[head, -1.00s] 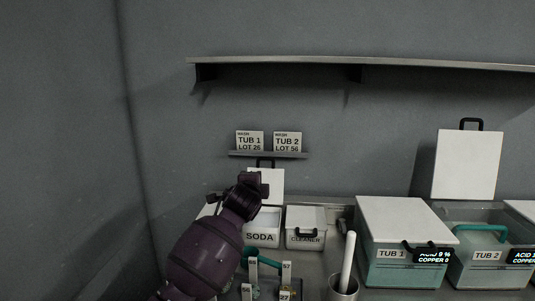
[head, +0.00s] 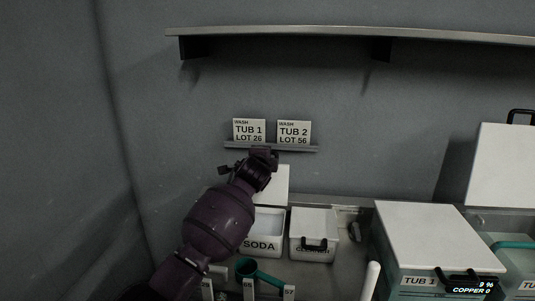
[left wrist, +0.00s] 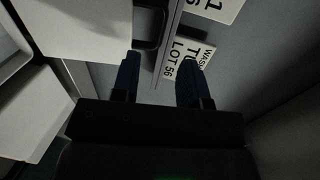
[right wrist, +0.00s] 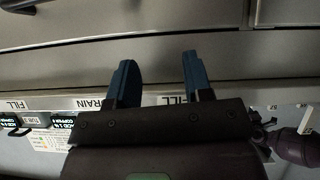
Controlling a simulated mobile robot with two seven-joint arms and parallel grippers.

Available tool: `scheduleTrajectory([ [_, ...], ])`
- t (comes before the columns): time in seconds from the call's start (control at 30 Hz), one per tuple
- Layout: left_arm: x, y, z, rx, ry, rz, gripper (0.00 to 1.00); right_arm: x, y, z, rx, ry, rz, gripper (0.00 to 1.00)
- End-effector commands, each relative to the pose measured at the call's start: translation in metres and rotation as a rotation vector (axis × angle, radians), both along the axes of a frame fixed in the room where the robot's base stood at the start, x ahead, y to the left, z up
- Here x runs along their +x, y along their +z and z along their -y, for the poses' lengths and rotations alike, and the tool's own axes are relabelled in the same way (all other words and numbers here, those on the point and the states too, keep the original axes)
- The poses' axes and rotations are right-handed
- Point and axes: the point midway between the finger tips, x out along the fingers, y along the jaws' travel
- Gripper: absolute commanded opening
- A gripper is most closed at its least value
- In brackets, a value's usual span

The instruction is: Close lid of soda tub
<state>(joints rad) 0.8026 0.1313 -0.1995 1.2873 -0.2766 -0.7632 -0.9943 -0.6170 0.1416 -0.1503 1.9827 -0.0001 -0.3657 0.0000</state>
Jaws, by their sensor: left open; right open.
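The white soda tub (head: 262,246) stands open at the back of the bench in the head view, pale contents showing. Its white lid (head: 274,185) stands upright behind it, partly hidden by my left arm. My left gripper (head: 265,157) is at the lid's top edge. In the left wrist view the left gripper (left wrist: 160,60) is open and empty, with the lid (left wrist: 95,30) and its black handle (left wrist: 150,28) close to its fingertips on the left. My right gripper (right wrist: 160,70) is open and empty, seen only in the right wrist view.
The closed cleaner tub (head: 313,232) stands right of the soda tub. A small ledge with two lot cards (head: 294,132) is on the wall just above my left gripper. Tub 1 (head: 425,240) is closed farther right. A teal scoop (head: 258,271) lies in front.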

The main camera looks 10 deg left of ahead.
Motion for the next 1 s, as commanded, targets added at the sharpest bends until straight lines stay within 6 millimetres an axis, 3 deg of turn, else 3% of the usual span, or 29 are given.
scheduleTrajectory([
  [0.6,0.06,-0.013,0.0,0.0,0.0,-0.001,0.41,0.011,0.0,-0.002,0.0,0.006,0.022,0.46],
  [1.0,0.077,-0.017,0.0,-0.001,0.0,0.0,0.41,0.012,-0.002,-0.002,0.0,0.006,0.025,0.46],
])
